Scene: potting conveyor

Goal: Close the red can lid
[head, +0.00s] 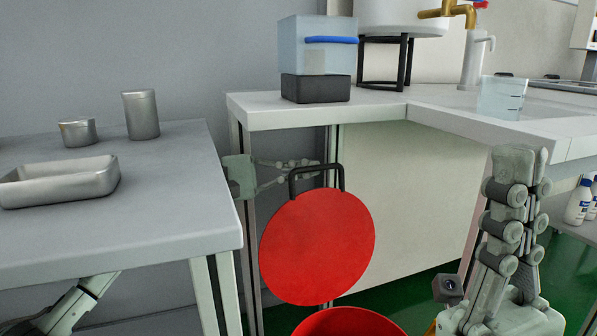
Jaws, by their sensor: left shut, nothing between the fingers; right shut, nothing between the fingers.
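The round red lid (317,247) stands raised and nearly upright, with its black handle (316,169) at the top. The red can (350,322) is below it at the bottom edge; only its upper rim area shows, and it is open. My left gripper (310,163) is shut and empty at the lid's top. Its fingers point right and lie behind or beside the handle; I cannot tell whether they touch it. My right gripper (522,155) is shut and empty, pointing up, to the right of the lid and clear of it.
A grey table (160,210) on the left holds a metal tray (60,185) and two metal cups. A white counter (385,110) behind carries a clear container (318,45), a beaker (502,98) and a tap. Bottles (580,202) stand on a shelf at right.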

